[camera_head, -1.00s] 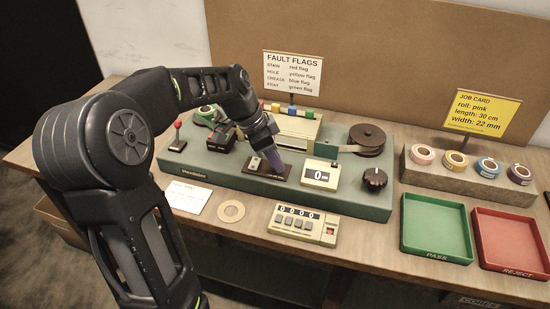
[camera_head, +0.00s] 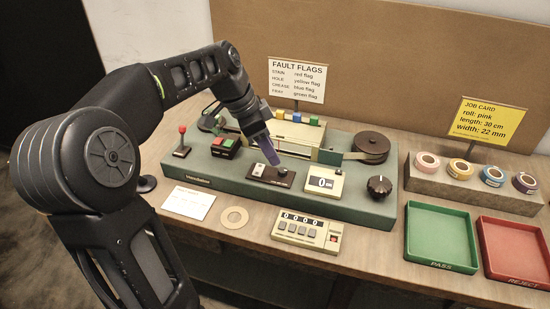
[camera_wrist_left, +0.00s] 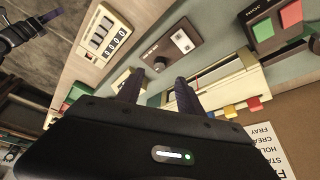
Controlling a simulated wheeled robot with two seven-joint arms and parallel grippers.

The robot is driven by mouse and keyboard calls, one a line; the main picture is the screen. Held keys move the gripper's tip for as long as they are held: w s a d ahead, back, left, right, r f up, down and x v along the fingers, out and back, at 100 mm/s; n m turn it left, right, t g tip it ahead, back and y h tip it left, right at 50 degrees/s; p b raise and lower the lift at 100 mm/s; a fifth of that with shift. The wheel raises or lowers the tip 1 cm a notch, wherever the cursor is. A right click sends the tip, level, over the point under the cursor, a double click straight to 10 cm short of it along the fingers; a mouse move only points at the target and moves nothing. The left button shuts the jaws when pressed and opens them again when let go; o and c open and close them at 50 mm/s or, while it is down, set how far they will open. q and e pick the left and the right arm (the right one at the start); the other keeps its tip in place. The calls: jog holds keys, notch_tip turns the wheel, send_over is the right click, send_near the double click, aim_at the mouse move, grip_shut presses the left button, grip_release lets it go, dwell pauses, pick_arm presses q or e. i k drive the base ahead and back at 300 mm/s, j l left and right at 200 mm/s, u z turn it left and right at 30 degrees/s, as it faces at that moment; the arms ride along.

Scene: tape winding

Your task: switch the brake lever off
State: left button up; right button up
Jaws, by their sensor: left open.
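A red-knobbed lever (camera_head: 182,131) stands upright at the left end of the green machine (camera_head: 340,205). A dark plate (camera_head: 285,180) with a pale block and small knob lies at the machine's front middle; it shows in the left wrist view (camera_wrist_left: 187,63). I cannot read its label, so which one is the brake lever is unclear. My left gripper (camera_head: 272,160) is open and empty above the dark plate, right of the red-knobbed lever; its fingers (camera_wrist_left: 155,82) show apart in the wrist view. What seems to be my right gripper (camera_wrist_left: 48,17) is at that view's upper left edge.
Red and green buttons (camera_head: 225,147) sit between the red-knobbed lever and the plate. A length display (camera_head: 323,184), a dial (camera_head: 379,187) and a dark reel (camera_head: 371,147) are to the right. A counter (camera_head: 307,230) and cardboard ring (camera_head: 234,217) lie in front.

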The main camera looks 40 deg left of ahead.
aim_at(182, 129)
jog(key=k, duration=1)
